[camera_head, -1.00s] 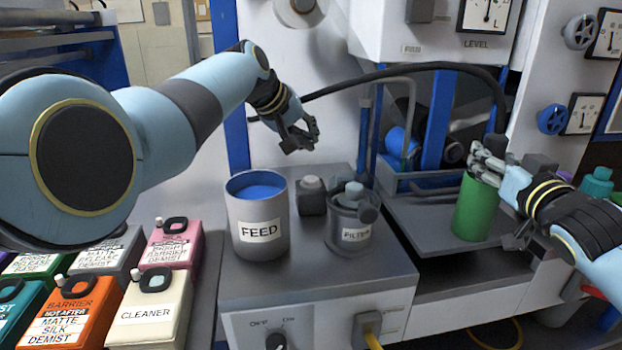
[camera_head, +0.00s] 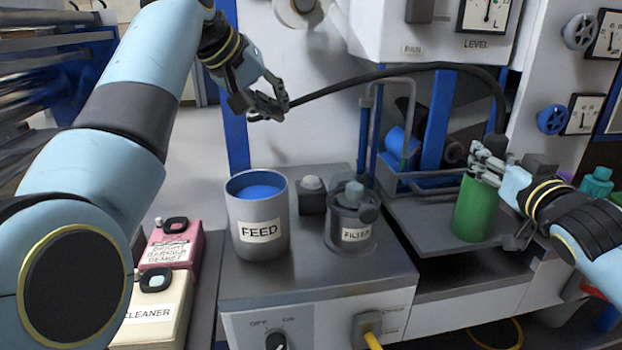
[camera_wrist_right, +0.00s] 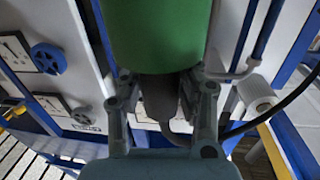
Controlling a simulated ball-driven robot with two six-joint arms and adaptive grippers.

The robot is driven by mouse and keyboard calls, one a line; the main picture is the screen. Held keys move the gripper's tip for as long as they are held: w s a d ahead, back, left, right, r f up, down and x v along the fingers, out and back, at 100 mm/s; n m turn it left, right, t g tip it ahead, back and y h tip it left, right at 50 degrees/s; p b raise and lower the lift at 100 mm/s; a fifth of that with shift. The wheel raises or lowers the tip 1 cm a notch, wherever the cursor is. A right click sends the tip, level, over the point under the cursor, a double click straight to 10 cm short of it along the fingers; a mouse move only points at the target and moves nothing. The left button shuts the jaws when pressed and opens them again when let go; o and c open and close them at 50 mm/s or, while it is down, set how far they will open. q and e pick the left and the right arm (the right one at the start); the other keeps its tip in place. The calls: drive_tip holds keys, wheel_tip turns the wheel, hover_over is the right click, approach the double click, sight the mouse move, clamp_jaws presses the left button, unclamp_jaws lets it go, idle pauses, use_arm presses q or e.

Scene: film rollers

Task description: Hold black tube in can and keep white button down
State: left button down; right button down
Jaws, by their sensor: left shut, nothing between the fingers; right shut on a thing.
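The black tube (camera_head: 430,66) arches from near my left gripper across to the green can (camera_head: 474,208). My right gripper (camera_head: 488,160) is shut on the tube's thick dark end at the can's mouth. The right wrist view shows this dark end (camera_wrist_right: 160,98) between the fingers, beside the green can (camera_wrist_right: 155,35). How deep it sits in the can is hidden. My left gripper (camera_head: 272,106) is shut and empty, overlapping the tube's left end in the head view. The white button (camera_head: 312,183) tops a dark block behind the feed can; nothing touches it.
The feed can (camera_head: 272,222) with blue contents and the filter jar (camera_head: 352,232) stand on the grey bench top (camera_head: 300,277). A pink container (camera_head: 170,246) and a cream cleaner container (camera_head: 156,306) stand at left. Air above the white button is clear.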

drive_tip(key=c, duration=0.9)
unclamp_jaws()
drive_tip(key=shift+s, duration=0.15)
